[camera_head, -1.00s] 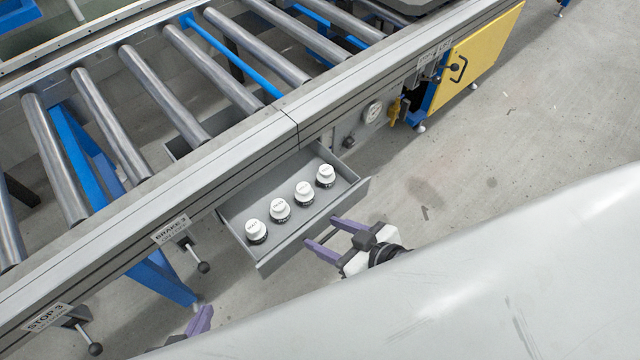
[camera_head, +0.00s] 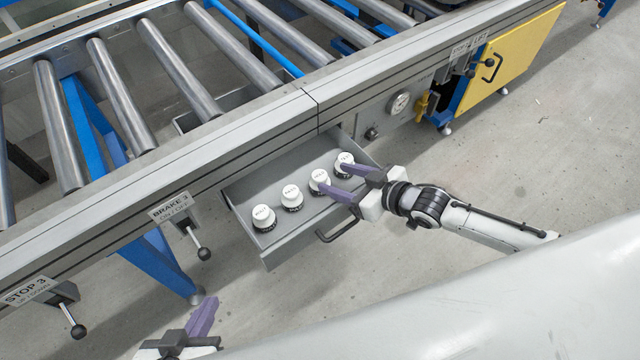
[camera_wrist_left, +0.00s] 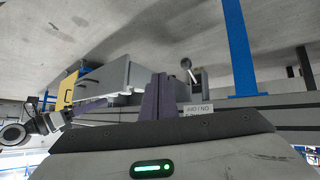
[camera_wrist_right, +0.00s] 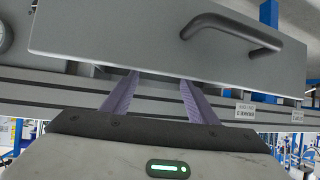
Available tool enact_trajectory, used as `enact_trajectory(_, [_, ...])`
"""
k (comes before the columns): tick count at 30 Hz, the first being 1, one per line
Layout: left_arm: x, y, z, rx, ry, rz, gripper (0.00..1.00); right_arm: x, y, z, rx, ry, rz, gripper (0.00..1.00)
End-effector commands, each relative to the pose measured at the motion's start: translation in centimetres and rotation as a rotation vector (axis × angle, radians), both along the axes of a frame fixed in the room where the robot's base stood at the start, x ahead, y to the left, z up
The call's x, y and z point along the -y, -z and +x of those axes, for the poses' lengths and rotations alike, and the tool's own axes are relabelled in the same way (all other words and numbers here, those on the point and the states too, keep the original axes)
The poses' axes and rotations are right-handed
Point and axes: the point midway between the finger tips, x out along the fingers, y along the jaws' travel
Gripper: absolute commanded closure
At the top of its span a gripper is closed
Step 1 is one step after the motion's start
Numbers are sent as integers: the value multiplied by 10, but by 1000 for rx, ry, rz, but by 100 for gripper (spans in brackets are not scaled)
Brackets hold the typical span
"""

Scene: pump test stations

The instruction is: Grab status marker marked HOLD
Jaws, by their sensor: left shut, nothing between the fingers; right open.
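Several white-topped status markers with dark bases stand upright in a row in the open drawer (camera_head: 288,245). From left to right they are the first marker (camera_head: 263,216), the second (camera_head: 292,196), the third (camera_head: 319,180) and the fourth (camera_head: 344,160). Their lettering is too small to tell which reads HOLD. My right gripper (camera_head: 332,177) is open and empty over the drawer's front side, its fingertips near the third and fourth markers. In the right wrist view its fingers (camera_wrist_right: 158,82) are apart by the drawer front. My left gripper (camera_head: 212,302) is shut and empty, low and left of the drawer.
The drawer front has a dark handle (camera_head: 338,228). The roller conveyor's rail (camera_head: 240,140) runs behind and above the drawer. Levers hang at the BRAKE 3 label (camera_head: 172,208) and the STOP 3 label (camera_head: 27,291). A yellow cabinet (camera_head: 515,60) stands right. Floor is clear at right.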

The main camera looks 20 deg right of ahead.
Motion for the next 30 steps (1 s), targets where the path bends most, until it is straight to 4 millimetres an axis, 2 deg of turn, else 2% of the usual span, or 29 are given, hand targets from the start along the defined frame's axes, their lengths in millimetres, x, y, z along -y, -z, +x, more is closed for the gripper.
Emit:
enact_trajectory(5, [1,12,2,7,-8,-15,100,-13,23,17,2,0,1,46])
enact_trajectory(9, [2,9,2,18,-12,-25,100,-20,28,29,3,0,1,46])
enact_trajectory(17, [3,9,-2,9,-13,-29,100,-21,28,31,1,0,1,46])
enact_trajectory(20, [3,9,-2,8,-14,-29,100,-21,28,31,1,0,1,60])
enact_trajectory(25, [3,10,-2,8,-14,-29,100,-21,28,31,1,0,1,89])
enact_trajectory(26, [3,10,-2,8,-14,-29,100,-21,28,31,1,0,1,92])
enact_trajectory(30, [3,10,-2,8,-14,-28,100,-21,27,31,2,0,1,92])
